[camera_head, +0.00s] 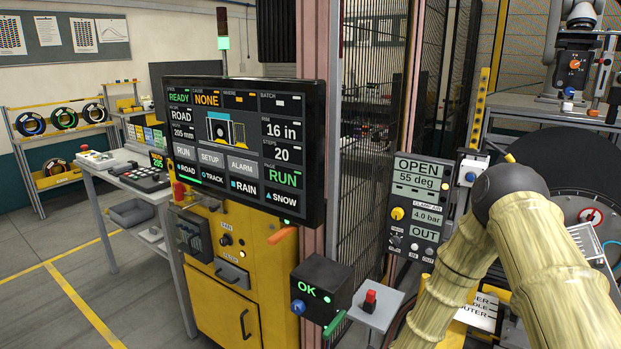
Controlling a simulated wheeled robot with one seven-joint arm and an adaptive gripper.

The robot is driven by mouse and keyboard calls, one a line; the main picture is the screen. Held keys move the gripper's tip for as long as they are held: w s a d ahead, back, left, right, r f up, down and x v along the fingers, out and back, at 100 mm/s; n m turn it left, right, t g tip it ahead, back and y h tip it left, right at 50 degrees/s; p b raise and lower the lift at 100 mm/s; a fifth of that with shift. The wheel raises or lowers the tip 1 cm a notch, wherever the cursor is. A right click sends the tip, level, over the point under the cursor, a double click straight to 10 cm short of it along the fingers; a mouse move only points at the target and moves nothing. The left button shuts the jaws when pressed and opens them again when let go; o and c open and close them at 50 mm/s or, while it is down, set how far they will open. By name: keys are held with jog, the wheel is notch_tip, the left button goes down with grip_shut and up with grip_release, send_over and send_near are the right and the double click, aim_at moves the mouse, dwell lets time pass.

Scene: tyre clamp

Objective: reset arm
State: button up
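My arm, with tan bamboo-like links and a dark joint, fills the lower right of the head view. My gripper is not in view; the arm's end lies outside the frame or behind its own links. A large screen (240,145) on a yellow cabinet (222,285) shows READY, NONE, 16 in and RUN. A clamp panel (417,205) beside my arm reads OPEN, 55 deg, 4.0 bar and OUT. A black box (320,288) with a green OK light stands below the screen. A dark round disc (560,165) lies partly behind my arm.
A red button (370,301) sits on a small grey shelf near my arm. A wire mesh fence (370,150) rises behind the panel. A grey side table (125,175) and a tyre rack (60,125) stand at the left. The floor at the lower left is clear.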

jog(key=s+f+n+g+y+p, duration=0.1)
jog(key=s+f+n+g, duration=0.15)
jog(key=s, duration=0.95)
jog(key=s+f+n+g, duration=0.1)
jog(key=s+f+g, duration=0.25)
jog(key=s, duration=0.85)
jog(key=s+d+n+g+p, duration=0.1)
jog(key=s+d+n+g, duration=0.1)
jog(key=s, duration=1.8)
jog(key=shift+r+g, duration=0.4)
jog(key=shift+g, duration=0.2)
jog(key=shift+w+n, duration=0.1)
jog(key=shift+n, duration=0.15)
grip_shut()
